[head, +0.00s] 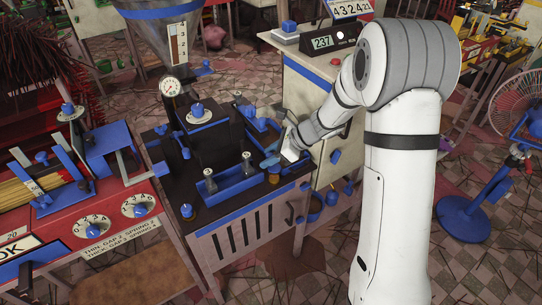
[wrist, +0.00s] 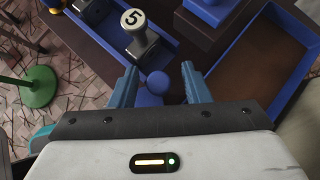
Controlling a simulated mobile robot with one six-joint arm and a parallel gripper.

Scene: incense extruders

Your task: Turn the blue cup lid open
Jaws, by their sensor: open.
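The blue cup lid (wrist: 155,83) shows in the wrist view as a small round blue top between my two fingers. In the head view, a small amber-brown cup (head: 273,177) stands at the front right of the dark machine top, just under my gripper; its top is largely hidden there. My gripper (wrist: 159,68) is open, with one blue finger on each side of the lid. It also shows in the head view (head: 268,160), low over the machine top. Gaps show beside the lid, and I cannot tell whether either finger touches it.
A blue tray (head: 236,188) with upright stamps sits left of my gripper; the stamp marked 5 (wrist: 135,20) is close beyond my fingertips. Another blue-rimmed tray (wrist: 250,25) lies to the right in the wrist view. A second small cup (head: 187,212) stands at the front left corner.

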